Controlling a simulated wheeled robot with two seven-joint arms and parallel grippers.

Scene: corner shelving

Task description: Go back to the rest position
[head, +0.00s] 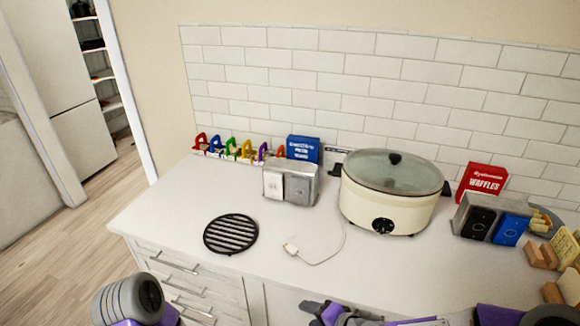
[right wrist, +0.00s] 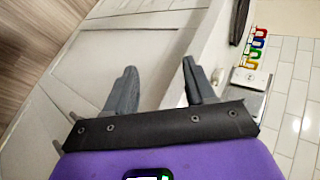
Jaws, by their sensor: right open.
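My right gripper (head: 322,308) is at the bottom edge of the head view, in front of the counter's front side and low in the picture. In the right wrist view its two dark fingers (right wrist: 160,80) stand well apart with nothing between them. Past the fingers, the wrist view shows the pale cabinet fronts and the counter. My left gripper does not show; only a grey and purple part of my own arm is at the lower left of the head view.
The white counter (head: 180,205) holds a black round grate (head: 231,234), a loose white cable (head: 318,258), a silver toaster (head: 290,184), a cream slow cooker (head: 385,212) and another toaster (head: 463,222). A red waffle box (head: 482,182) stands behind. Open floor (head: 65,255) lies left.

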